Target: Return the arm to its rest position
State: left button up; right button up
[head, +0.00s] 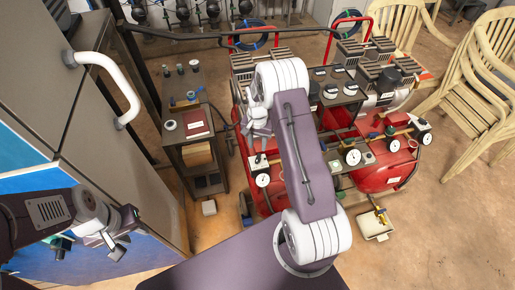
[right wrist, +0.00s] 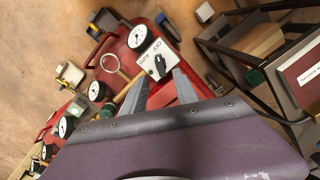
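My right arm (head: 305,165) reaches up over the red machine in the head view, bent at a white joint. Its gripper (head: 257,130) is partly hidden behind the arm in that view. In the right wrist view the gripper (right wrist: 161,80) has two grey fingers spread apart with nothing held between them. Beyond the fingertips is a black switch knob (right wrist: 160,66) on a white plate with lettering. I cannot tell how far the fingertips are from it. My left gripper (head: 112,242) is at the lower left, in front of the cabinet, and its finger gap is unclear.
Red compressor tanks (head: 378,170) with gauges stand in the middle right. A grey cabinet (head: 85,120) with a white handle (head: 118,85) is on the left. A dark cart (head: 194,125) with a book stands between. Stacked chairs (head: 485,75) are at right. Floor at lower right is clear.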

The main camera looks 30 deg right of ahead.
dwell(0.4)
notch_tip(320, 180, up, 10)
jog(key=w+a+f+t+p, duration=0.1)
jog(key=w+a+p, duration=0.1)
jog(key=w+p, duration=0.15)
jog(key=s+a+r+n+t+p, duration=0.1)
jog(key=s+a+r+n+p, duration=0.35)
jog(key=r, duration=0.95)
jog(key=s+a+n+p, duration=0.1)
jog(key=s+a+n, duration=0.1)
jog(key=s, duration=0.6)
jog(key=s+a+n+p, duration=0.1)
jog(key=s+a+n, duration=0.1)
jog(key=s, duration=0.7)
jog(key=shift+s+f+g, duration=0.15)
jog(key=shift+f+g, duration=0.25)
jog(key=shift+f, duration=0.05)
